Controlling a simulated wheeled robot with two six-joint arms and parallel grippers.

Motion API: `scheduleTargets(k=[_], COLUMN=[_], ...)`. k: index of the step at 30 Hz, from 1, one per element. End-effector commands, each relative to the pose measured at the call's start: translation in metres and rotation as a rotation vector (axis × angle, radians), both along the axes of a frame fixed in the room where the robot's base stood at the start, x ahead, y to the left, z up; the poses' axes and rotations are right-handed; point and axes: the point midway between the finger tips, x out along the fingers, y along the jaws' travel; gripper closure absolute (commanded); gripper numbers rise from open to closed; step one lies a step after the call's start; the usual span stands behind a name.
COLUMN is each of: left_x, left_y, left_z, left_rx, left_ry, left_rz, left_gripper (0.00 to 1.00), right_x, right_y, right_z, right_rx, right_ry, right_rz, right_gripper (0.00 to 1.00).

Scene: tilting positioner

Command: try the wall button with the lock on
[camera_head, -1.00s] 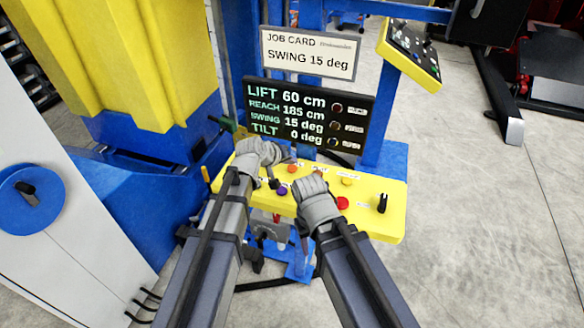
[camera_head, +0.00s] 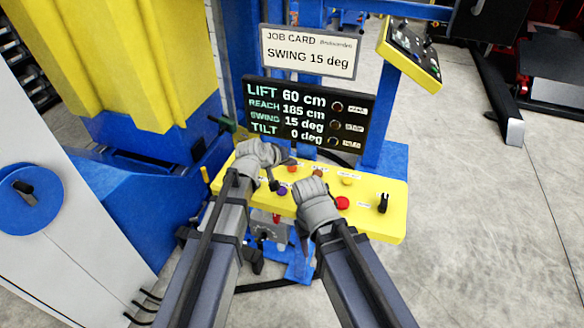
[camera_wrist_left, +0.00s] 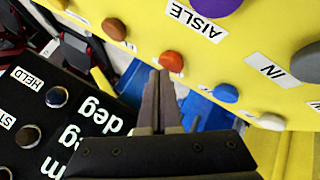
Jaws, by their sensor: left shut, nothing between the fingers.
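A yellow control panel (camera_head: 398,225) carries several coloured buttons and a black selector knob (camera_head: 383,202). My left gripper (camera_wrist_left: 161,74) is shut and empty, its fingertips close to an orange-red button (camera_wrist_left: 172,62); whether they touch is unclear. That button also shows in the head view (camera_head: 292,168). A purple button (camera_wrist_left: 200,5) lies near the AISLE label, and a blue button (camera_wrist_left: 226,93) lies near the IN label. I cannot read a wall label. My right gripper (camera_head: 304,250) is over the panel's front edge, left of a red button (camera_head: 342,203); its fingers are unclear.
A black display (camera_head: 262,100) reads lift 60 cm, reach 185 cm, swing 15 deg, tilt 0 deg. The job card (camera_head: 308,54) above reads swing 15 deg. A grey cabinet with a blue dial (camera_head: 45,190) stands left.

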Motion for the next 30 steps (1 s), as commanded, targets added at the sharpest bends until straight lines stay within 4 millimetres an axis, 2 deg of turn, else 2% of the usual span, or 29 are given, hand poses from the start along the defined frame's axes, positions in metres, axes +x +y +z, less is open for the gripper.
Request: scheduleTargets(k=[20, 30], left_x=[-0.0001, -0.0002], left_y=[0.0, -0.0001], left_z=[-0.0085, -0.0064], left_rx=[0.0, 0.0], left_ry=[0.0, 0.001], left_rz=[0.0, -0.001], left_gripper=[1.0, 1.0], right_x=[0.0, 0.0], right_y=[0.0, 0.0], right_z=[-0.0085, -0.0063], right_rx=[0.0, 0.0], right_ry=[0.0, 0.0], right_rz=[0.0, 0.0], right_gripper=[0.5, 0.5])
